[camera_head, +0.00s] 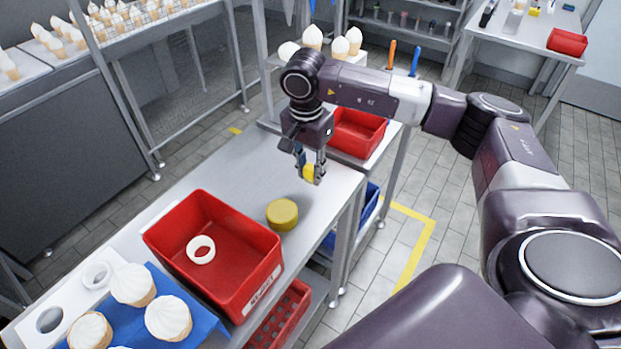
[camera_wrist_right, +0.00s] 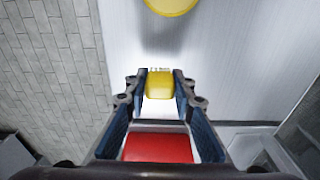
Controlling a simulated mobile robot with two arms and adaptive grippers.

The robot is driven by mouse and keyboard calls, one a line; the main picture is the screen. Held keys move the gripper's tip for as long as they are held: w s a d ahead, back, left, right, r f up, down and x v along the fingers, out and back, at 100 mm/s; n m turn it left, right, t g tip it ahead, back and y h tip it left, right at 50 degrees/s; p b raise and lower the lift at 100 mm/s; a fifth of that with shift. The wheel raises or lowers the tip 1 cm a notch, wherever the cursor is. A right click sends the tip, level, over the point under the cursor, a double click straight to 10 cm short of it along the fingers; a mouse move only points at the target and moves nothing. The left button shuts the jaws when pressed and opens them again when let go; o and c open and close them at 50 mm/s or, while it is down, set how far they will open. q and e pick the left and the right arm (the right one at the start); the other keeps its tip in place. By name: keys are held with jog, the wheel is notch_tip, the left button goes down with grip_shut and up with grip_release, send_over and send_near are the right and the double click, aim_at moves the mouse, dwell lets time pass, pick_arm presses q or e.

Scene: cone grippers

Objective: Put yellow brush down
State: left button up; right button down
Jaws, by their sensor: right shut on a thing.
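My right gripper (camera_head: 310,174) is above the back right end of the grey metal table (camera_head: 245,162). It is shut on the yellow brush (camera_head: 308,172). In the right wrist view the yellow brush (camera_wrist_right: 160,85) sits between the fingertips (camera_wrist_right: 160,88), with a red part nearer the camera. Pale bristle-like tips show at its far end. I cannot tell whether the brush touches the table. My left gripper is not in view.
A round yellow object (camera_head: 282,214) lies on the table, near the gripper. A red crate (camera_head: 215,255) holding a white ring (camera_head: 201,249) stands to the left. Another red bin (camera_head: 357,133) is behind the gripper. Cones (camera_head: 168,318) stand on a blue tray at the lower left.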

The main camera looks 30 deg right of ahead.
aim_at(311, 181)
notch_tip(311, 181, down, 3)
jog(key=shift+f+p, duration=0.2)
jog(key=shift+p, duration=0.1)
jog(key=shift+f, duration=0.2)
jog(key=c, duration=1.6)
grip_release()
jog(key=shift+r, duration=0.1)
jog(key=shift+r, duration=0.1)
